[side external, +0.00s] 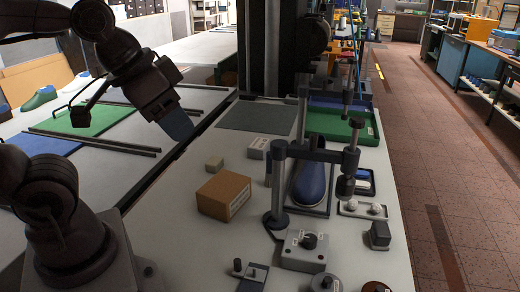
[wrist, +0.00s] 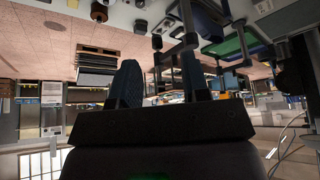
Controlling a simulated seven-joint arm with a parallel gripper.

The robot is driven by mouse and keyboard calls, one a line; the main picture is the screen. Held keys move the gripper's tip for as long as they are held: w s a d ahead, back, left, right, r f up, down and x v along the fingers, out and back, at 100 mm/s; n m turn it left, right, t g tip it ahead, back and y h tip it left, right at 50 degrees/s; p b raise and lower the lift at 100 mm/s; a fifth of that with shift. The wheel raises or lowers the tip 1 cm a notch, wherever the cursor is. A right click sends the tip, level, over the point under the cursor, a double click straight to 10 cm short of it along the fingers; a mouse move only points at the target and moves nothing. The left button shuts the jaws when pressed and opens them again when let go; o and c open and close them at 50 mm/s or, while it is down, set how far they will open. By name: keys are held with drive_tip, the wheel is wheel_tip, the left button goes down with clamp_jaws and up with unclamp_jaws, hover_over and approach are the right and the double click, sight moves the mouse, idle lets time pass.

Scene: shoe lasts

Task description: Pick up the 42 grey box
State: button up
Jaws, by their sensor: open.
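A small pale grey box (side external: 258,148) with dark marks on its front stands on the work table, just in front of a grey mat. I cannot read a number on it. A smaller plain beige-grey block (side external: 214,163) sits to its left. My gripper (side external: 180,126) is raised above the left side of the table, left of both boxes and apart from them. In the wrist view my gripper (wrist: 159,62) shows two separated dark blue fingers with nothing between them. I cannot make out the grey box in the wrist view.
A brown cardboard box (side external: 223,195) sits in front of the small boxes. A black post-and-arm fixture (side external: 279,185) stands close on the right, with a blue shoe last (side external: 309,184) behind it. A control box (side external: 306,250) is nearer. The grey mat (side external: 257,116) is bare.

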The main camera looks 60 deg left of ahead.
drive_tip(key=o, duration=1)
